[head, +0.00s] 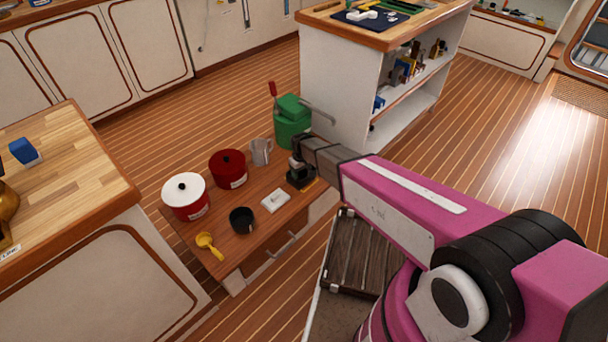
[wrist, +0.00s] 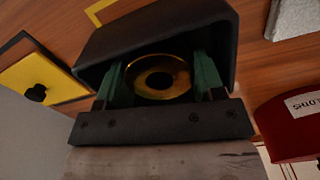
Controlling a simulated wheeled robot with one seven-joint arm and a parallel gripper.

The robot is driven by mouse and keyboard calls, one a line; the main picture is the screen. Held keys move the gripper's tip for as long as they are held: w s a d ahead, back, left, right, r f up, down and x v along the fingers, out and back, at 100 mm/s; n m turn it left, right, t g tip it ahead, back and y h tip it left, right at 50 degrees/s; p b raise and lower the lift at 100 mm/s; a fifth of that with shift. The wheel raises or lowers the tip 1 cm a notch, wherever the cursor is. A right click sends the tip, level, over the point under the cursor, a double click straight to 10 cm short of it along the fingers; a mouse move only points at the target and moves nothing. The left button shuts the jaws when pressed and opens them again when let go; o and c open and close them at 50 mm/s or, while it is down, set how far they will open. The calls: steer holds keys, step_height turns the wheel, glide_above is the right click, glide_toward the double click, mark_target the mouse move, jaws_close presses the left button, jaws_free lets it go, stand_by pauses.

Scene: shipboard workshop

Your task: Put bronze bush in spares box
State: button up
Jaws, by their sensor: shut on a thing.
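The bronze bush (wrist: 158,78), a shiny ring with a dark hole, sits between the two green fingers of my gripper (wrist: 160,82) in the wrist view. The fingers are shut on it. A black open-topped box (wrist: 155,38), perhaps the spares box, lies around and beyond the bush and fingertips. I cannot tell whether the bush touches its floor. In the head view my gripper (head: 298,165) points down over a dark object (head: 300,180) on the low wooden cabinet top, and the bush is hidden there.
A green can (head: 292,125) stands behind my gripper.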

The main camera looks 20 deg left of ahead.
steer(key=shift+f, duration=0.65)
steer(key=o, duration=0.8)
steer(key=shift+f, duration=0.1)
step_height(320, 180, up, 12)
steer(key=shift+r, duration=0.15)
steer(key=d+r+m, duration=0.3)
steer(key=d+r, duration=0.1)
steer(key=d, duration=0.8)
steer(key=d+r+m, duration=0.2)
steer(key=d+r, duration=0.1)
steer(key=d, duration=1)
steer(key=s+d+r+m, duration=0.1)
steer(key=s+d+r, duration=0.1)
steer(key=d, duration=0.5)
steer(key=s+d+r+m, duration=0.2)
steer(key=d, duration=0.5)
steer(key=s+d+r+m, duration=0.2)
steer(key=s+d, duration=0.1)
steer(key=d, duration=0.4)
steer(key=shift+r, duration=0.15)
